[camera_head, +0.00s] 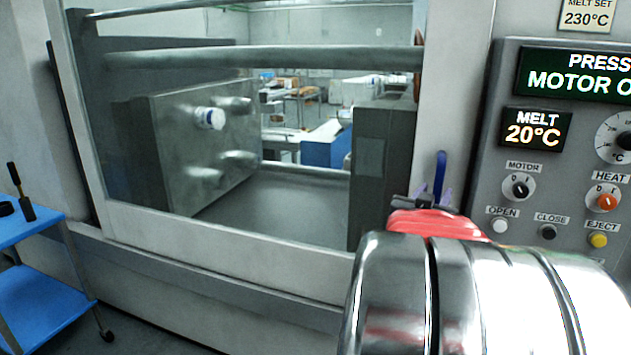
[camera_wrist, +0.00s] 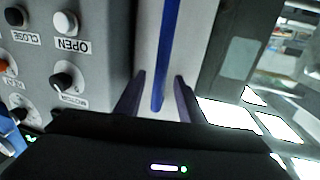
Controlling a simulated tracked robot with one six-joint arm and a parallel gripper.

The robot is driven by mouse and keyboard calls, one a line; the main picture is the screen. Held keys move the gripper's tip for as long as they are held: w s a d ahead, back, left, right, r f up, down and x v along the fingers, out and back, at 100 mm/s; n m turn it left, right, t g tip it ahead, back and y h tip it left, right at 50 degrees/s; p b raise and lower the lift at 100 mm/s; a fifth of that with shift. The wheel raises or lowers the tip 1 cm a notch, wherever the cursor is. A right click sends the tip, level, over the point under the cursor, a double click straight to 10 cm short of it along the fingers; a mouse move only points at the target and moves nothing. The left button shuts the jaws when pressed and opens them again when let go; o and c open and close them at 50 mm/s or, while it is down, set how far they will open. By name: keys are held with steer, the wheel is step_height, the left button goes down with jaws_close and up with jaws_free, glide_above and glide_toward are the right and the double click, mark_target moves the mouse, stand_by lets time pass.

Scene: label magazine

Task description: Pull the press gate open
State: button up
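The press gate (camera_head: 230,243) is a pale frame around a large window in the head view. Its handle (camera_head: 440,170) is an upright blue bar on the right side of the frame. In the wrist view the blue handle (camera_wrist: 166,45) runs down between the two dark purple fingers of my gripper (camera_wrist: 159,82). The fingers are apart, with a gap visible on each side of the bar, so my gripper is open around it. In the head view my gripper (camera_head: 434,198) is at the lower part of the handle, and my arm hides much of it.
The control panel (camera_head: 520,240) with knobs and buttons stands close to the right of the handle. A blue trolley (camera_head: 35,285) stands at the far left. Through the window, the metal mould block (camera_head: 185,140) and horizontal bars are visible inside the press.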

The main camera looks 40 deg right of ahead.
mark_target(437, 190)
steer(key=shift+x, duration=2)
steer(key=shift+c, duration=0.2)
jaws_close()
